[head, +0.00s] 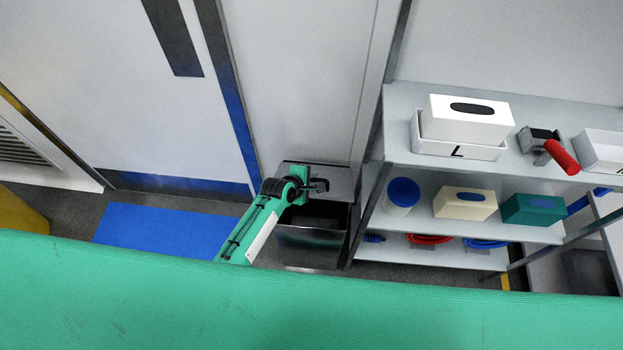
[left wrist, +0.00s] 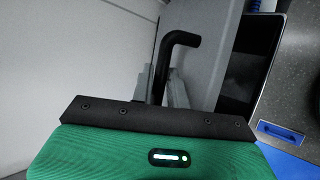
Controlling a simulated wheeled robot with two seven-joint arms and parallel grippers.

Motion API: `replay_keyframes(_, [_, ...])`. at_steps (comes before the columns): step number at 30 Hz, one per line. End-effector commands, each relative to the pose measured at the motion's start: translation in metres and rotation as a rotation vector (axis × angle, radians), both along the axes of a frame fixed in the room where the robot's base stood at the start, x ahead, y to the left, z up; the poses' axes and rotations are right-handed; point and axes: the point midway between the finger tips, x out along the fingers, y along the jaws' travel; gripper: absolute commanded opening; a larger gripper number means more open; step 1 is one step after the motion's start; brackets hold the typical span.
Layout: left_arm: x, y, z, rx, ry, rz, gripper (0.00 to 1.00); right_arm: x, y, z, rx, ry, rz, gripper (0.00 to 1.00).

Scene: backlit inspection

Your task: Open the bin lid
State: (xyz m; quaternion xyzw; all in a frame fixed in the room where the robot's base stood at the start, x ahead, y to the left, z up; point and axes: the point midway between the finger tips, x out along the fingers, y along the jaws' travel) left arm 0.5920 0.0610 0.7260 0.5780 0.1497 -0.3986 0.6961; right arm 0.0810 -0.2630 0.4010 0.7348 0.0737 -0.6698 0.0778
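The bin (head: 312,247) is a dark metal box on the floor between the door wall and the shelf. Its lid (head: 341,178) stands raised at the back, and the dark inside shows below it. My left gripper (head: 305,187) is at the raised lid, above the opening. In the left wrist view, a black bent handle (left wrist: 182,38) rises from between the grey fingers (left wrist: 176,88), which appear shut on it. The green gripper body hides its lower end and part of the fingers. My right gripper is not in view.
A grey shelf (head: 397,147) stands close on the bin's right, with boxes and a red-handled tool (head: 560,156). A blue mat (head: 150,232) lies on the floor to the left. A green surface (head: 300,305) fills the foreground.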

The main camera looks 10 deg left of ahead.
Motion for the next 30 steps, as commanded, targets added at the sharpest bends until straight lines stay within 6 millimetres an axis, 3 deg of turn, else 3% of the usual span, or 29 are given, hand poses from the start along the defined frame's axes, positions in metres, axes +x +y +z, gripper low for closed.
replay_keyframes(14, [-0.007,0.003,0.006,-0.001,0.001,0.0,0.21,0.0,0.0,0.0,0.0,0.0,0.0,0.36])
replay_keyframes(30, [-0.061,0.037,0.063,0.0,0.0,0.0,0.21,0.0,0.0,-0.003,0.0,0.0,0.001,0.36])
